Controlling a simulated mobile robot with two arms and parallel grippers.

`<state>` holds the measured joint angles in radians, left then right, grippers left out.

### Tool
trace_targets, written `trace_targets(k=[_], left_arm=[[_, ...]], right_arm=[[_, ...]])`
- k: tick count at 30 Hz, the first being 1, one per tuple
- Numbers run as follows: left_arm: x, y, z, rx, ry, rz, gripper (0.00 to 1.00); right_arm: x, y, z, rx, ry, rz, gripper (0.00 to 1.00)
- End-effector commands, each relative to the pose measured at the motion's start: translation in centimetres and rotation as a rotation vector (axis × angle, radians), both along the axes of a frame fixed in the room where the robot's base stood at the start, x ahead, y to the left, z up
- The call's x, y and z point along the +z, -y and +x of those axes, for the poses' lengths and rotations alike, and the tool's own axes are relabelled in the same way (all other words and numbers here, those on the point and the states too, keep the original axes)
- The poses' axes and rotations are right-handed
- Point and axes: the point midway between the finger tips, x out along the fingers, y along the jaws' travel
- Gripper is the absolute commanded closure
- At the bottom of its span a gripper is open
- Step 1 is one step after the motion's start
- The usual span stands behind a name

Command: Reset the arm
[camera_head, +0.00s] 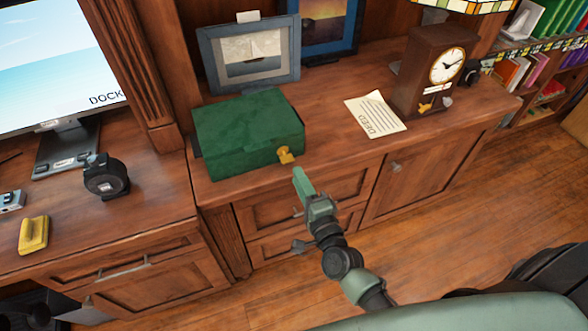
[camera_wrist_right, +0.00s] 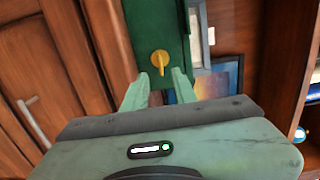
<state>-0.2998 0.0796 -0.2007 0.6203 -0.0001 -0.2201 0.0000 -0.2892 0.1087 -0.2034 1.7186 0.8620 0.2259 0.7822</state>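My right gripper (camera_head: 300,180) is raised in front of the wood cabinet, just below and in front of the green box. In the right wrist view the two fingers of my right gripper (camera_wrist_right: 158,88) stand apart with nothing between them. The green box (camera_head: 245,130) sits shut on the cabinet top, with a gold latch (camera_head: 286,156) on its front. The latch also shows beyond the fingertips in the right wrist view (camera_wrist_right: 160,60), and the gripper does not appear to hold it. My left gripper is not in view.
A paper headed DEED (camera_head: 375,114) and a wooden clock (camera_head: 435,72) stand to the right on the cabinet top. Framed pictures (camera_head: 250,58) lean behind the box. A monitor (camera_head: 60,65), a black round object (camera_head: 106,178) and a yellow block (camera_head: 33,235) are left. Floor (camera_head: 460,220) is open at right.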

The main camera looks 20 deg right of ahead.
Motion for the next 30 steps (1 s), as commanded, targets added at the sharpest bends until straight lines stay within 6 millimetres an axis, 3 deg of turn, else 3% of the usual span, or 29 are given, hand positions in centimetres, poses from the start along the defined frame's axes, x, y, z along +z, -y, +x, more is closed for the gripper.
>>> trace_targets(k=[6,23,26,29,30], left_arm=[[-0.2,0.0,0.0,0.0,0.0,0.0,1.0],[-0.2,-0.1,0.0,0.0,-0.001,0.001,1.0],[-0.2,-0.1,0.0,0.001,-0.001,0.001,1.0],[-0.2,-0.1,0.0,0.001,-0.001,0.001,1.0],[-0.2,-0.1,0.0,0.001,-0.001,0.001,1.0]], right_arm=[[0.0,0.1,-1.5,0.001,0.0,0.0,0.73],[-0.6,0.0,-1.6,0.004,-0.012,-0.018,0.73],[-3.6,-0.3,-2.0,0.025,-0.068,-0.1,0.73],[-9.4,-0.7,-3.4,0.075,-0.174,-0.259,0.73],[-12.2,-0.8,-4.3,0.105,-0.227,-0.338,0.73]])
